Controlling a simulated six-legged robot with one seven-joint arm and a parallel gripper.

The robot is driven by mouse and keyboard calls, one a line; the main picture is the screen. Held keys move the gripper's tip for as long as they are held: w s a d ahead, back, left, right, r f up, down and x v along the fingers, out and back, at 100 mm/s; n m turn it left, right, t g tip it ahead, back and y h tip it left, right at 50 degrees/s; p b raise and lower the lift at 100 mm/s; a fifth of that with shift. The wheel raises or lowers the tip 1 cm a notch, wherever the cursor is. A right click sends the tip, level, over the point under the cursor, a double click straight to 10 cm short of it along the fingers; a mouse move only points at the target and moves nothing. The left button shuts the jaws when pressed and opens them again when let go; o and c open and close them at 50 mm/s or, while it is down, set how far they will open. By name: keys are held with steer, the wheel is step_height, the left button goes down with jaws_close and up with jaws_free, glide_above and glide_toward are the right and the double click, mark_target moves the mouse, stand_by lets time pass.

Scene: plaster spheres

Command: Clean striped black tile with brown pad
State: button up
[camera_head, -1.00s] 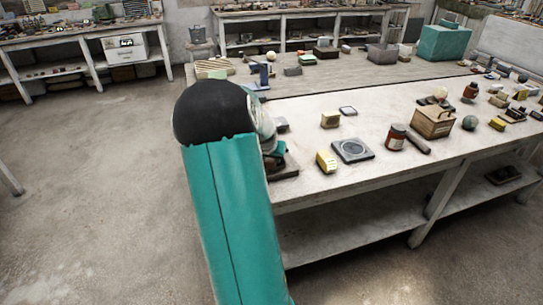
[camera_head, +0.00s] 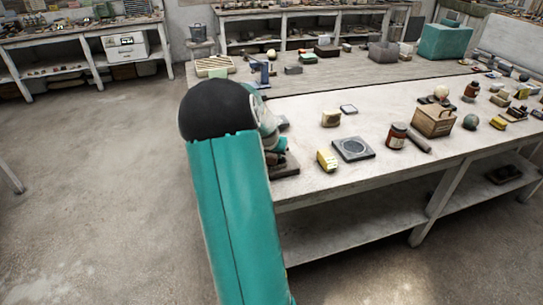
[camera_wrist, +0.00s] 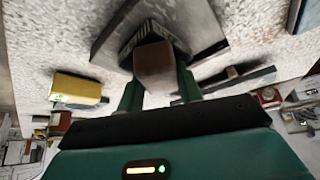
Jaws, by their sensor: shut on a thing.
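My gripper (camera_wrist: 157,84) is shut on the brown pad (camera_wrist: 155,62), a small brown block between its green fingers in the wrist view. Just beyond the pad is a dark tile (camera_wrist: 112,22), a flat slab lying on the pale table. Pale and dark stripes show beside the pad, partly hidden by it. I cannot tell whether pad and tile touch. In the head view the dark tile (camera_head: 288,170) lies at the table's near left edge. My gripper (camera_head: 279,150) is over it, mostly hidden by my arm.
A yellow block (camera_head: 327,160) and a grey plate with a ring (camera_head: 353,149) lie right of the tile. A brown jar (camera_head: 396,136) and a cardboard box (camera_head: 433,121) stand farther right. The yellow block also shows in the wrist view (camera_wrist: 76,88). Bare tabletop lies between.

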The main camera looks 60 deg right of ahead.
steer(key=shift+d, duration=0.25)
steer(key=shift+r, duration=0.1)
steer(key=shift+s+a+r, duration=0.15)
steer(key=shift+a+r, duration=0.5)
steer(key=shift+a, duration=0.25)
steer(key=shift+r, duration=1.2)
